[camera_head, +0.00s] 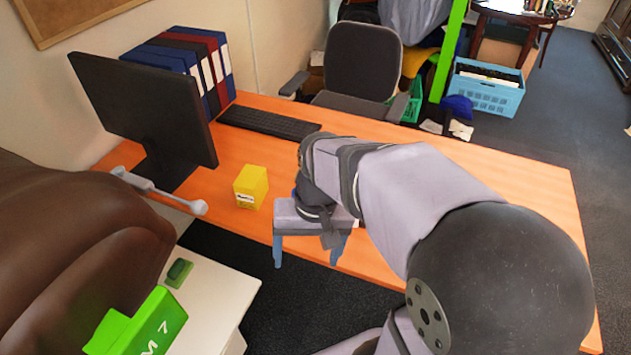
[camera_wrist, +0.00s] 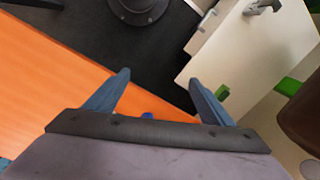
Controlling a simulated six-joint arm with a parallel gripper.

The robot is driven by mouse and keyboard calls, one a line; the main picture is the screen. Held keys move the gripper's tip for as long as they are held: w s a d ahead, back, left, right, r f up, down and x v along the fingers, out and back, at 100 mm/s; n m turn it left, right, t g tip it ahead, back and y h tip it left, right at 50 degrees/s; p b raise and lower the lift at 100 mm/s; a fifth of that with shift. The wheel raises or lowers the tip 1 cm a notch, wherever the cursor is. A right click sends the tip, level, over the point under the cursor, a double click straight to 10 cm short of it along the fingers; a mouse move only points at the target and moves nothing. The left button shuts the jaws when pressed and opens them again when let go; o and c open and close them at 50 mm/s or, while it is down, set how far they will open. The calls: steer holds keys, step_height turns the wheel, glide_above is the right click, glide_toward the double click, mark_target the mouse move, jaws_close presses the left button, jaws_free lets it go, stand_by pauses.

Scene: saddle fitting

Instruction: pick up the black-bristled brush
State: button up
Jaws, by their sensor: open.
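No black bristles show clearly in either view. A small dark green block (camera_head: 179,272) lies on the white cabinet top at lower left; it may be the brush, but I cannot tell. It also shows near the cabinet edge in the wrist view (camera_wrist: 222,93), just right of my right fingertip. My gripper (camera_head: 308,252) is open, with its two blue fingers pointing down near the front edge of the orange desk. In the wrist view my gripper (camera_wrist: 159,77) has nothing between its fingers; the dark floor and desk edge lie beyond.
The white cabinet (camera_head: 222,290) stands before the orange desk (camera_head: 500,185). A yellow box (camera_head: 251,187), monitor (camera_head: 145,110) and keyboard (camera_head: 268,123) stand on the desk. Its right side is partly hidden by my arm.

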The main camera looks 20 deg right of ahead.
steer(key=w+d+f+m+t+y+b, duration=0.1)
steer(key=w+d+m+t+y+b, duration=0.15)
steer(key=w+m+b, duration=0.55)
steer(key=w+d+f+m+t+y+b, duration=0.2)
steer(key=w+d+m+b, duration=0.3)
steer(key=w, duration=0.7)
steer(key=w+d+r+m+t+y+b, duration=0.1)
steer(key=w+d+m+t+b, duration=0.2)
steer(key=w+d+m, duration=0.35)
steer(key=w+d+r+m+t+b, duration=0.2)
steer(key=w+d+m+t, duration=0.2)
steer(key=d+m, duration=0.4)
steer(key=shift+n, duration=0.65)
steer(key=f, duration=1.2)
steer(key=d+f, duration=0.1)
steer(key=f, duration=0.4)
steer(key=shift+w+f, duration=0.2)
steer(key=shift+f, duration=0.2)
steer(key=shift+r+p+x, duration=0.15)
steer(key=shift+p+x, duration=0.05)
steer(key=shift+x, duration=1.6)
steer(key=shift+r+p+x, duration=0.15)
steer(key=shift+x, duration=1.65)
steer(key=shift+w, duration=0.15)
steer(key=shift+c, duration=0.2)
steer(key=c, duration=1.2)
